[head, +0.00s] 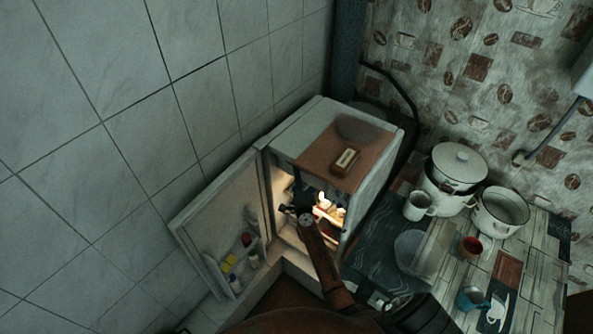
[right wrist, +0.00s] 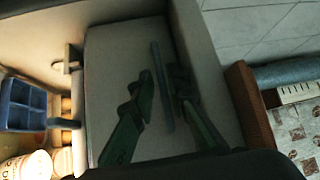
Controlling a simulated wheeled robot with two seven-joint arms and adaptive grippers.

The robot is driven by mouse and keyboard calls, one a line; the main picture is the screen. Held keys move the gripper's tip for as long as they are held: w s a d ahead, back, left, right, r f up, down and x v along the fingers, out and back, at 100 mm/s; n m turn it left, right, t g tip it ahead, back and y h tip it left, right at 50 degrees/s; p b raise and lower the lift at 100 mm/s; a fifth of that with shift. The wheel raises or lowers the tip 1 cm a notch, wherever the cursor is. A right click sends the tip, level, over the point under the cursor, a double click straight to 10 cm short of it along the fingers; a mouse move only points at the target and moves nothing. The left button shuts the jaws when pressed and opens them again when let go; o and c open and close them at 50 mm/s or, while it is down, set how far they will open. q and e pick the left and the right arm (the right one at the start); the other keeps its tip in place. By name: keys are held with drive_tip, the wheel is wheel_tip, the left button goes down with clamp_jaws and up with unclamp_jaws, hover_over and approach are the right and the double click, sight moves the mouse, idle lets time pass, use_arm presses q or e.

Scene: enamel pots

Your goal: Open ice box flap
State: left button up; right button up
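The small white fridge (head: 350,125) stands in the corner with its door (head: 222,222) swung open to the left. My right gripper (head: 293,207) reaches into the upper part of its opening in the head view. In the right wrist view a pale panel (right wrist: 112,70), apparently the ice box flap, looks closed, with small dark brackets along its left edge. My right gripper's dark fingers (right wrist: 166,100) are apart, on either side of a thin grey bar (right wrist: 160,70) at the panel. I cannot tell whether they touch it. My left gripper is not in view.
A blue tray (right wrist: 22,104) and a pale jar (right wrist: 28,166) are inside the fridge beside the panel. A small box (head: 345,161) lies on the brown cloth (head: 322,150) on top. Pots (head: 500,212) and mugs stand on the counter to the right.

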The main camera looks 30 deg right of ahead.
drive_tip(key=shift+w+d, duration=0.3)
drive_tip(key=shift+w, duration=0.35)
drive_tip(key=shift+r, duration=0.1)
drive_tip(key=shift+c, duration=0.5)
clamp_jaws()
